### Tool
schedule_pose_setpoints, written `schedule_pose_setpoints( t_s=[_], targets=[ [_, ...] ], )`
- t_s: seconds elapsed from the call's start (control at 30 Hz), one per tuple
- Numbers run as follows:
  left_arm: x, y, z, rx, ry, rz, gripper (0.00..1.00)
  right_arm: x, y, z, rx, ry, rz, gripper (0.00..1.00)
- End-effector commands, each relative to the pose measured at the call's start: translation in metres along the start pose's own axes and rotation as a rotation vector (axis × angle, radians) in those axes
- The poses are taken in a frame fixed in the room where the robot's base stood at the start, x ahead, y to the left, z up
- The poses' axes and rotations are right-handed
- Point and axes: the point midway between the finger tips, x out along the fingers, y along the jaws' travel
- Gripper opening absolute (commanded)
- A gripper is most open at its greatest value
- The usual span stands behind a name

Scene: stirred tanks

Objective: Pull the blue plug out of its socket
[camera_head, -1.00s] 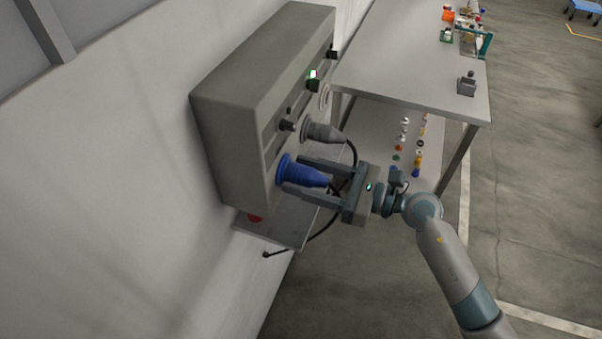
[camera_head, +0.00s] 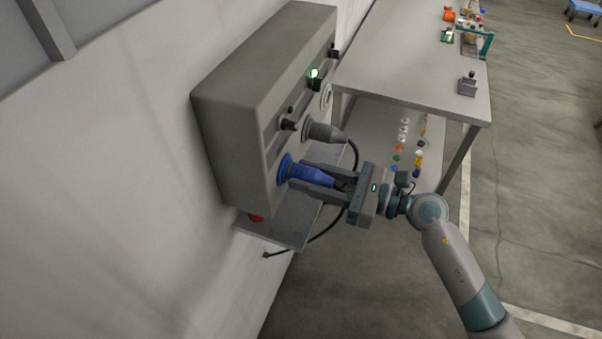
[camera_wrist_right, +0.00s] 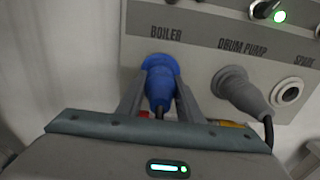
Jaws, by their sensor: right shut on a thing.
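The blue plug (camera_head: 313,175) sits at the lower front of the grey panel box (camera_head: 235,105), with its nose at the blue socket (camera_head: 283,167). In the right wrist view the plug (camera_wrist_right: 160,90) is under the label BOILER and lines up with its socket (camera_wrist_right: 160,62). Whether a small gap has opened between them is unclear. My right gripper (camera_head: 298,172) is shut on the plug, one finger on each side of its body. The plug's rear end is partly hidden by the gripper. My left gripper is not in view.
A grey plug (camera_head: 322,132) with a black cable sits beside it, under DRUM PUMP, close to my upper finger. An empty round socket (camera_head: 326,97) is farther along. A ledge (camera_head: 285,228) lies below the box. A table (camera_head: 415,65) stands behind; floor at right is open.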

Motion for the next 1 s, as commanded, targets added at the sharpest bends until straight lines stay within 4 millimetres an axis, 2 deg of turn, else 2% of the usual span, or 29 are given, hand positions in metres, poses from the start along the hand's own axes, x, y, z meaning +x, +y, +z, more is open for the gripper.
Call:
schedule_pose_setpoints(
  t_s=[1.0],
  targets=[
    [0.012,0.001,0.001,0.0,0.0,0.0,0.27,-0.035,0.0,-0.001,-0.001,0.001,-0.001,0.0]
  ],
)
